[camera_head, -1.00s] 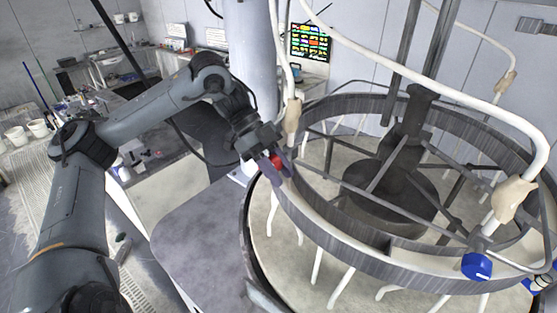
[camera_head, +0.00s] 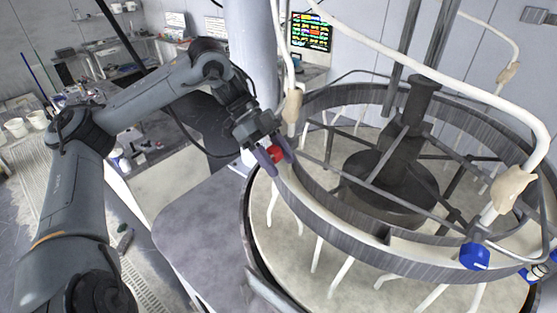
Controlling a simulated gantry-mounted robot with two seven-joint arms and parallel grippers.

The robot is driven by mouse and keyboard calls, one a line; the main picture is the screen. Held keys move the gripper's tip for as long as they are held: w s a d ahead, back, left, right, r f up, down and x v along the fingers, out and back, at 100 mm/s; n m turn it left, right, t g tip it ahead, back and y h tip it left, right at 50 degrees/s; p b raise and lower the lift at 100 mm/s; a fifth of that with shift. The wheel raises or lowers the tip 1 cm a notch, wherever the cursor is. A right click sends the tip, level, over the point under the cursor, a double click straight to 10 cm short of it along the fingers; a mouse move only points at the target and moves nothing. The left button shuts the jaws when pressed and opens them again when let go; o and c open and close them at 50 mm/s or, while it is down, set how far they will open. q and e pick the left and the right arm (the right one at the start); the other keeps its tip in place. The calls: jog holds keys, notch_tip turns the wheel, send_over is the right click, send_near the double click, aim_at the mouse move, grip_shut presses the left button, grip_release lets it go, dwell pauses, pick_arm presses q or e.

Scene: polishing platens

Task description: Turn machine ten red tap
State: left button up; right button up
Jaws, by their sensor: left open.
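The red tap (camera_head: 274,154) sits on the left outer rim of the large ring-shaped machine, below a white hose end. My left gripper (camera_head: 276,160) is at the tap, with its two purple-grey fingers open on either side of the red part. Whether the fingers touch the tap cannot be told. The gripper's fingers hide part of the tap. My right gripper is not in view.
The machine's metal ring (camera_head: 350,232) carries white tubes above a pale platen. A blue tap (camera_head: 474,257) is at the ring's lower right. A grey table (camera_head: 200,232) lies left of the machine. A lit screen (camera_head: 311,32) stands behind.

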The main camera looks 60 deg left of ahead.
pick_arm(q)
jog(key=v, duration=1)
jog(key=shift+p, duration=0.45)
jog(key=shift+r, duration=0.1)
